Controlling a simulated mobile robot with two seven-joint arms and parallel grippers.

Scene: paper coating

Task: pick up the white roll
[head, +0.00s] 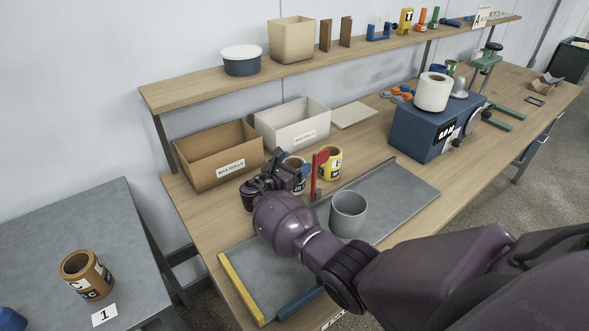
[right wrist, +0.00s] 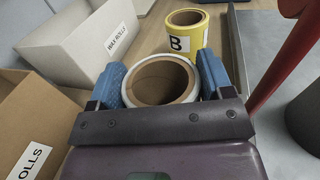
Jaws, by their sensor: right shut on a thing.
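A white-rimmed roll with a brown core (right wrist: 160,80) stands upright between the blue fingers of my right gripper (right wrist: 160,72), which is shut on it. In the head view this roll (head: 294,161) is mostly hidden behind my right gripper (head: 288,175), at the back of the bench near the boxes. I cannot tell whether it still touches the bench. Another white roll (head: 433,91) sits on top of the blue machine (head: 415,130) at the right. My left gripper is not in view.
A yellow roll marked B (head: 330,162) stands just beyond the held roll. A brown box (head: 215,160) and a white box labelled wax rolls (head: 300,125) are behind. A red upright (head: 314,178), a grey tray (head: 400,190) and a grey cup (head: 348,213) are near. A brown roll (head: 85,275) stands on the left table.

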